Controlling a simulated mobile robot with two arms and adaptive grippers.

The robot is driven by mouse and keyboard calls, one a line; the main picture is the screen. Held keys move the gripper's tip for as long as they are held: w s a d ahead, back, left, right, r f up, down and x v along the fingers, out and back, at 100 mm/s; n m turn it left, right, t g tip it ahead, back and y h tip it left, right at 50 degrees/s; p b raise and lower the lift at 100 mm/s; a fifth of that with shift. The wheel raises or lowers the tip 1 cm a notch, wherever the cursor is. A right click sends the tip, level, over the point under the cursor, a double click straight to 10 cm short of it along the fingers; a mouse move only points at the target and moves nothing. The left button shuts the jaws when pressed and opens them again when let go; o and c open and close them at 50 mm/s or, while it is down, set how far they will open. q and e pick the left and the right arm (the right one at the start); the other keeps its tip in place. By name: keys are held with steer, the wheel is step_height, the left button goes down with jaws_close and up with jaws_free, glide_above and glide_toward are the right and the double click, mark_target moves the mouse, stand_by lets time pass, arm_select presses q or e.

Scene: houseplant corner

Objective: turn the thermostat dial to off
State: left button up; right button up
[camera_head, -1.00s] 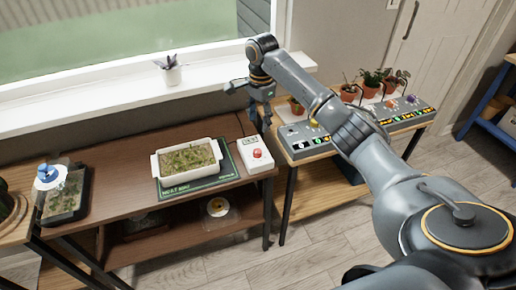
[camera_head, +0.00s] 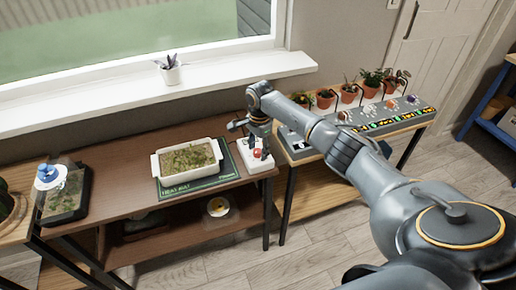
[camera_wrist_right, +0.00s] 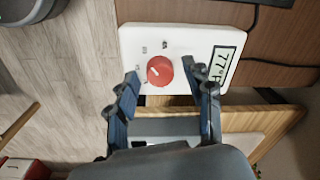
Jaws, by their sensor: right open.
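The thermostat (camera_head: 262,168) is a white box at the right end of the brown table, with a red round dial (camera_head: 257,154). In the right wrist view the dial (camera_wrist_right: 160,71) has a white pointer mark aimed up and left, among small printed marks too blurred to read. A display (camera_wrist_right: 224,66) on the box reads about 77°F. My right gripper (camera_wrist_right: 165,80) is open, with its fingertips on either side of the dial and a gap to it; whether they touch the box I cannot tell. My left gripper is not in view.
A white planter tray (camera_head: 188,161) on a green mat (camera_head: 198,185) stands left of the thermostat. A second table (camera_head: 300,152) at the right holds a grey panel (camera_head: 380,122) with knobs and several potted plants. A windowsill (camera_head: 200,92) runs behind.

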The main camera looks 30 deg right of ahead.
jaws_close()
